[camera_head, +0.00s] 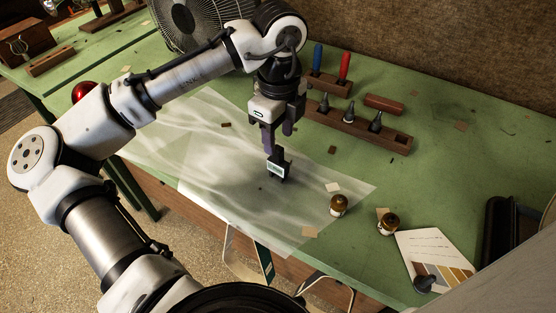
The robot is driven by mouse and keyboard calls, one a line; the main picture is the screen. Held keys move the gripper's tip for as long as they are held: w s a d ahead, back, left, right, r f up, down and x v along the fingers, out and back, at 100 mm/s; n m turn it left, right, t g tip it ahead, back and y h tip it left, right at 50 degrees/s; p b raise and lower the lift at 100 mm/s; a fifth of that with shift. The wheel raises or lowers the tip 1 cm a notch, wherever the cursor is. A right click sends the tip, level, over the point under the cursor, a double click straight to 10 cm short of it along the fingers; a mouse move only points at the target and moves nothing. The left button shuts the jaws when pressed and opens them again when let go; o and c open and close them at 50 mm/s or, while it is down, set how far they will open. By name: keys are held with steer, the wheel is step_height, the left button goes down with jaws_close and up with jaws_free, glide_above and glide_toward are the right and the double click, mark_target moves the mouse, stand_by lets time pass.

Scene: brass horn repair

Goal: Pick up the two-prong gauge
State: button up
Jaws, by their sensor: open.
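The two-prong gauge (278,168) is a small black device with a pale, lit display. It appears to stand upright on the clear plastic sheet on the green workbench, near the middle of the view. My gripper (279,143) points down right above it. Its dark fingers are open and reach close to the gauge's top. They overlap the gauge's upper end in this view, so I cannot tell whether they touch it or sit around it. The prongs are hard to make out.
Behind the gripper are a wooden block with dark cone-shaped pieces (349,127) and a rack with blue and red handled tools (329,82). Two brown-capped jars (338,205) (388,223) and a colour card (428,252) lie to the right. A fan (190,22) stands at the back.

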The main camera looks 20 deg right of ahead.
mark_target(278, 147)
steer(key=shift+s+a+f+p, duration=0.1)
steer(key=shift+f+p, duration=0.6)
steer(key=shift+f, duration=2.5)
jaws_close()
steer(key=shift+r, duration=0.1)
